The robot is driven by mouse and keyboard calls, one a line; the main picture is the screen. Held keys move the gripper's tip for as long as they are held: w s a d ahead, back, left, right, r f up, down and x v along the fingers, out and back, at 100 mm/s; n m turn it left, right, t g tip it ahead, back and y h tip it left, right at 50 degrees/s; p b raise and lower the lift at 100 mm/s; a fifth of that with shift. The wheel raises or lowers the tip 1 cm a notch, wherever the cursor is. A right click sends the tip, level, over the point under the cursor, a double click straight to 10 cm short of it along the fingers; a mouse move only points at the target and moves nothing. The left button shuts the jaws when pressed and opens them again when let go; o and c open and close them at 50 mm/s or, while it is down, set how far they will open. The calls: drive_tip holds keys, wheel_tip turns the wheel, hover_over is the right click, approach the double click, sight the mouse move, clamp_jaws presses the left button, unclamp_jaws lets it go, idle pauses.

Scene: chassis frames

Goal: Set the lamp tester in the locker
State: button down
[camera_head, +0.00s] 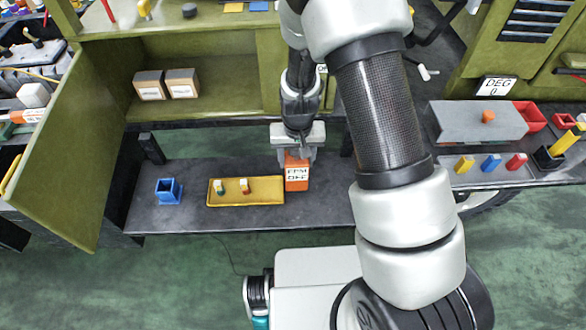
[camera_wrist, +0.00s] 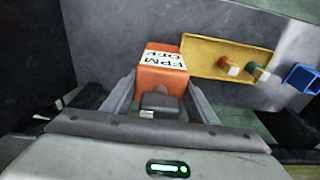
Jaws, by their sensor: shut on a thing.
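An orange box with a white label ending in "OFF" (camera_head: 297,173) is the thing in my gripper (camera_head: 297,154); I take it for the lamp tester. In the wrist view the box (camera_wrist: 160,68) sits between the two fingers (camera_wrist: 162,98). It is over the low dark bench, right of the yellow tray; I cannot tell whether it touches the bench. The green locker (camera_head: 222,48) stands behind the bench at the upper left, its door (camera_head: 75,150) swung open to the left. Two small grey-and-tan boxes (camera_head: 166,85) stand inside on the left; the locker floor right of them is bare.
The yellow tray (camera_head: 272,203) holds two small pegs, one green-topped, one red. A blue open holder (camera_head: 168,191) stands to its left. At right, a grey panel (camera_head: 475,122), coloured blocks and red bins fill another bench. The open door flanks the locker's left side.

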drive_tip(key=shift+f+b, duration=0.3)
drive_tip(key=shift+f, duration=1.45)
drive_tip(key=shift+f, duration=0.15)
drive_tip(key=c, duration=0.7)
unclamp_jaws()
